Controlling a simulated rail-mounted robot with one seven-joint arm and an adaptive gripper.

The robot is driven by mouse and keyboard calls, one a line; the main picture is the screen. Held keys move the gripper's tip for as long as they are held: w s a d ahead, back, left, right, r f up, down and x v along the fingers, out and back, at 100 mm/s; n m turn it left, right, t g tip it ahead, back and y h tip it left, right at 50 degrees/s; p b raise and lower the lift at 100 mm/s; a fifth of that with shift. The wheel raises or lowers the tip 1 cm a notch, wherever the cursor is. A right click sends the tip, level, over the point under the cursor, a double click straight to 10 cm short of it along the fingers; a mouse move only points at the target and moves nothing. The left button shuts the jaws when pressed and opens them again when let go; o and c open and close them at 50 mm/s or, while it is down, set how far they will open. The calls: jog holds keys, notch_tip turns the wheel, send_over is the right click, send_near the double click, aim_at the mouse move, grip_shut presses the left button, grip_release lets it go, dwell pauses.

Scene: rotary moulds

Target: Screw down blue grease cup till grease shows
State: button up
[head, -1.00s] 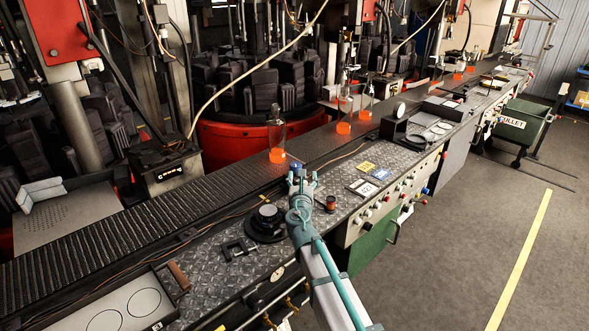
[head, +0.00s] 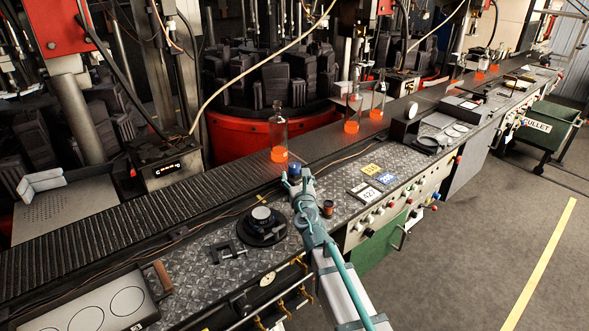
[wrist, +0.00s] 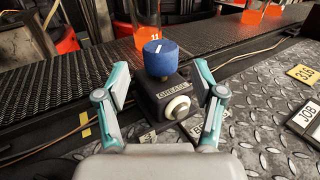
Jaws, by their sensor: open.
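The blue grease cup (wrist: 160,59) has a white mark on top and sits on a black block (wrist: 150,94) labelled GREASE. In the wrist view, my gripper (wrist: 160,76) is open, one finger on each side of the cup and block, with visible gaps to the cup. Nothing is held. No grease shows around the cup from here. In the head view, the cup (head: 294,169) shows just beyond and between my gripper's fingertips (head: 296,178); the arm hides most of the block.
A bottle with glowing orange base (head: 279,135) stands on the dark conveyor (head: 215,178) behind the cup. A brown spool (head: 327,208) and yellow and white cards (head: 371,169) are to the right.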

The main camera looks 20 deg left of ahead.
aim_at(294, 172)
jog(key=shift+x, duration=2.4)
jog(key=c, duration=1.2)
jog(key=shift+o, duration=0.2)
jog(key=shift+r+h+p, duration=0.3)
jog(key=shift+p, duration=0.75)
jog(key=m+h+p, duration=0.1)
jog(key=p, duration=0.1)
jog(key=shift+r+t+p, duration=0.1)
jog(key=shift+t+p, duration=0.25)
jog(key=shift+t, duration=0.05)
jog(key=shift+a+m+t+h+p, duration=0.1)
jog(key=shift+m+t+h+p, duration=0.2)
jog(key=shift+m+h+p, duration=0.6)
jog(key=shift+f+m+t+h+p, duration=0.35)
jog(key=shift+m+h+p, duration=0.25)
jog(key=shift+h, duration=0.5)
jog(key=o, duration=1.2)
jog(key=shift+c, duration=0.2)
